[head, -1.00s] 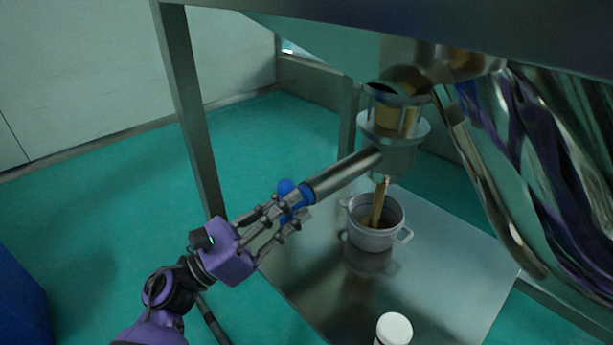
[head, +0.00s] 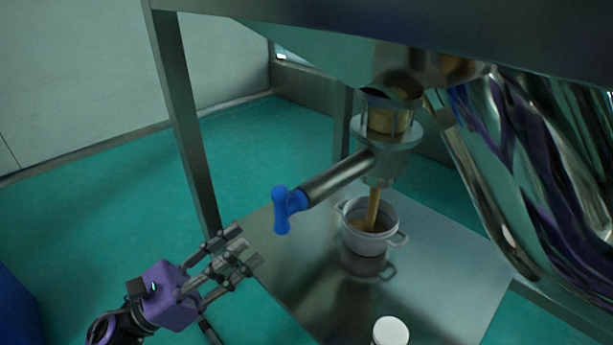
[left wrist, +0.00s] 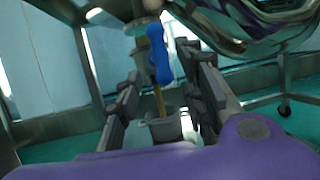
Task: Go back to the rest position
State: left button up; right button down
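My left gripper (head: 243,250) is open and empty, to the lower left of the blue valve handle (head: 282,210) in the head view. A clear gap separates them. The handle sits at the end of a metal pipe on the sieve's outlet (head: 387,150). A tan stream runs from the outlet into a grey two-handled pot (head: 368,242), which holds some tan material. In the left wrist view the fingers (left wrist: 165,105) stand apart, with the blue handle (left wrist: 158,55) and the pot (left wrist: 165,125) beyond them. My right gripper is not in view.
The pot stands on a shiny metal shelf (head: 300,275) under the sieve frame. A white-capped container (head: 390,331) is at the shelf's front. A metal leg (head: 180,120) rises behind my left gripper. Green floor (head: 90,210) lies open on the left.

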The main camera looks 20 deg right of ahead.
pick_arm(q)
jog(key=shift+v, duration=1.05)
